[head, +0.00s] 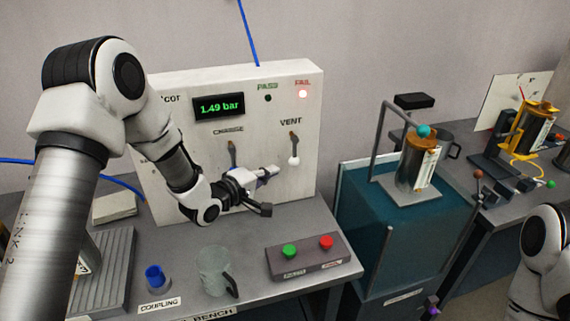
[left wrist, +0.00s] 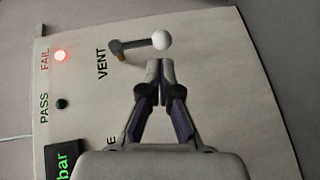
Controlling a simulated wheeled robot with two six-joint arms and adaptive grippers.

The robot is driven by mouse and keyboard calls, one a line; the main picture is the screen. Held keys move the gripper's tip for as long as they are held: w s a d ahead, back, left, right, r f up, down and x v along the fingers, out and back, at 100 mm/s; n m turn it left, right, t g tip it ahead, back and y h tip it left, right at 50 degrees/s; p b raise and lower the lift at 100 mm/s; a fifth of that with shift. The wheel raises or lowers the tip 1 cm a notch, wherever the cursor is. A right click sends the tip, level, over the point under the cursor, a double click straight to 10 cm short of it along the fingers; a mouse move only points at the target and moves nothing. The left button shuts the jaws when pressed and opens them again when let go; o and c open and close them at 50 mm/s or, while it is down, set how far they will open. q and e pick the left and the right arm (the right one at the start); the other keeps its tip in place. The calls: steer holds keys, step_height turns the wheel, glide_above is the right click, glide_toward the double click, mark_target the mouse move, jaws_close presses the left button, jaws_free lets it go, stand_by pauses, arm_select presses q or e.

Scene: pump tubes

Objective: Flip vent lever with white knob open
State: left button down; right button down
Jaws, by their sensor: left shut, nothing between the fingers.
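The vent lever (head: 293,145) is on the white panel under the word VENT, hanging down with its white knob (head: 294,160) at the lower end. In the left wrist view the lever (left wrist: 130,45) and white knob (left wrist: 161,40) show sideways, just beyond the fingertips. My left gripper (head: 276,170) is shut and empty, left of and slightly below the knob in the head view. In the left wrist view its fingertips (left wrist: 160,66) are together, with a small gap to the knob. My right gripper is not in view; only part of that arm shows.
The charge lever (head: 232,153) is left of the vent lever, behind my gripper. The display (head: 218,106) reads 1.49 bar and the FAIL lamp (head: 302,94) is lit red. A button box (head: 305,262), a glass mug (head: 215,270) and a blue coupling (head: 155,277) stand on the bench.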

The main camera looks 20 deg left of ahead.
mark_target(291, 163)
arm_select(q)
steer(key=x, duration=0.5)
steer(key=shift+w+a+f+p, duration=0.15)
steer(key=shift+w+p, duration=0.05)
steer(key=shift+p, duration=0.2)
steer(key=shift+w+d+f, duration=0.1)
steer(key=shift+w+d, duration=0.1)
steer(key=shift+w, duration=0.25)
